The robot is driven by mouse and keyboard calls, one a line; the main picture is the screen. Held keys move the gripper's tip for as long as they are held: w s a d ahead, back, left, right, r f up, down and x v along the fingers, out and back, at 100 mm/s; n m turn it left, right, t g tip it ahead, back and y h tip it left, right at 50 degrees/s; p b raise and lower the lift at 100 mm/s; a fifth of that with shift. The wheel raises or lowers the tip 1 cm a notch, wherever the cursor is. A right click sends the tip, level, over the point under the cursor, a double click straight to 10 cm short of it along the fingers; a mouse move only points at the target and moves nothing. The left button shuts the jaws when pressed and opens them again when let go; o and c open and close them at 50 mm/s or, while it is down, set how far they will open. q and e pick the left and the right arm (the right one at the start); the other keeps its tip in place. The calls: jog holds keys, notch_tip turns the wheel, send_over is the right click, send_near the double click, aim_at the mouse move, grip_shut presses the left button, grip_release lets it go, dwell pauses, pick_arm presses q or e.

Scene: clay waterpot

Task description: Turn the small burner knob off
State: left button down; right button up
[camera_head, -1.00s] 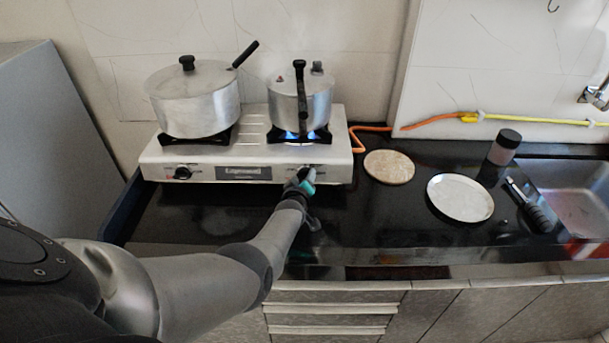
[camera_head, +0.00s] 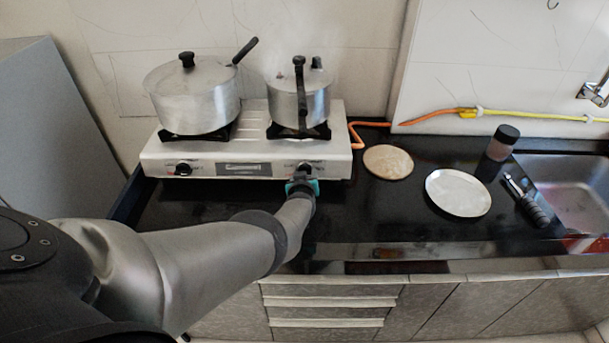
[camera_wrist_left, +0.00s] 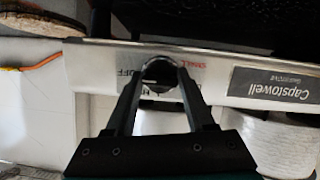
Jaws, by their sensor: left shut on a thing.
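The small burner knob (camera_wrist_left: 157,76) is a dark round knob on the stove's front panel, beside a red label. My left gripper (camera_wrist_left: 159,84) has its two fingers on either side of it and is shut on it. In the head view the gripper (camera_head: 304,176) is at the right part of the stove front and mostly hides the knob. The white two-burner stove (camera_head: 335,160) stands on the black counter. No blue flame shows at the right burner (camera_head: 284,131) under the small pot (camera_head: 319,100). My right gripper is not in view.
A large pot (camera_head: 195,100) stands on the left burner, above another knob (camera_head: 183,169). To the right are a round board (camera_head: 388,162), a white plate (camera_head: 458,193), a jar (camera_head: 500,145) and a sink (camera_head: 575,190). An orange hose (camera_head: 354,135) runs behind.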

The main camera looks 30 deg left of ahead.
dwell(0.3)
pick_arm(q)
jog(key=shift+c, duration=1.3)
grip_release()
jog(key=p+v, duration=1.4)
jog(key=v, duration=0.1)
jog(key=shift+s+r, duration=0.1)
jog(key=shift+s, duration=0.05)
